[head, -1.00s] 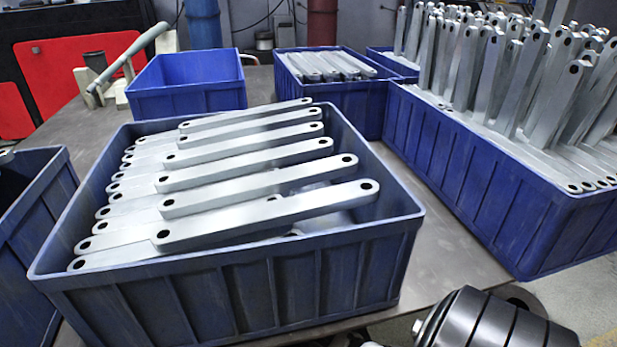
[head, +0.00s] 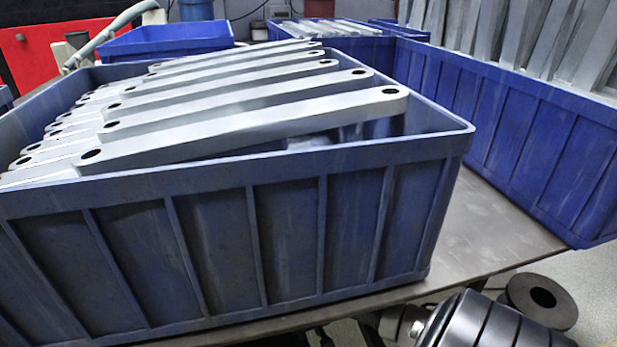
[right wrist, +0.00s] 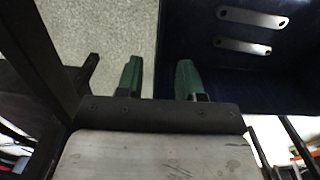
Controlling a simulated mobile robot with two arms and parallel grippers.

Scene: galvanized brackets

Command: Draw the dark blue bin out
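The dark blue bin (head: 290,245) stands at the table's near edge in the head view, its ribbed front wall facing me. Grey metal brackets (head: 250,118) with holed ends lie in it in a slanting row, some above the rim. In the right wrist view a very dark blue bin (right wrist: 180,20) fills the upper right, with two brackets (right wrist: 252,18) visible inside. My right gripper (right wrist: 160,78) has its green fingers spread. The bin's left edge runs between them in the picture; I cannot tell whether they touch it. My left gripper is not in view.
A brighter blue bin (head: 545,150) with upright brackets stands at right, with bare table (head: 500,240) between. A blue bin (head: 160,42) and another with brackets (head: 335,32) stand behind. Grey floor shows beside the bin in the wrist view (right wrist: 110,30).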

